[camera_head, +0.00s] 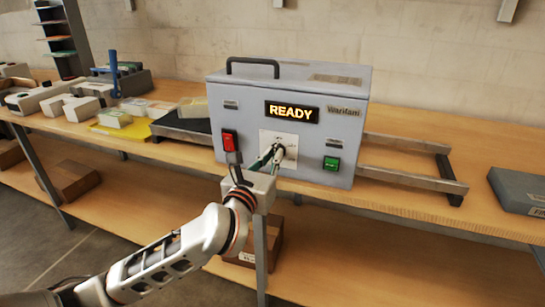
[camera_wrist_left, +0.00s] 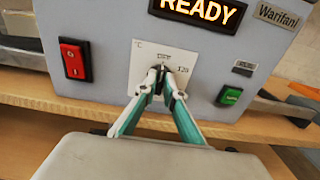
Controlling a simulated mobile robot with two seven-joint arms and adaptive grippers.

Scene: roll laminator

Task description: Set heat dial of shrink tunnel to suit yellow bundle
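The shrink tunnel (camera_head: 225,100) is a grey box on the bench with a lit READY display (camera_head: 292,111). Its heat dial sits on a white plate (camera_head: 291,137) marked °C; "120" shows at its right in the wrist view. My left gripper (camera_head: 278,152) is at the dial, its two fingers (camera_wrist_left: 163,78) closed in around the knob from both sides. The fingertips hide most of the knob, so its setting cannot be read. My right gripper is not in view.
A red switch (camera_head: 230,141) is left of the dial, a green button (camera_head: 331,163) to the right. Rails (camera_head: 415,170) run out at the right. A yellow sheet (camera_head: 130,131) with pale packs lies at left. A grey box (camera_head: 520,190) stands far right.

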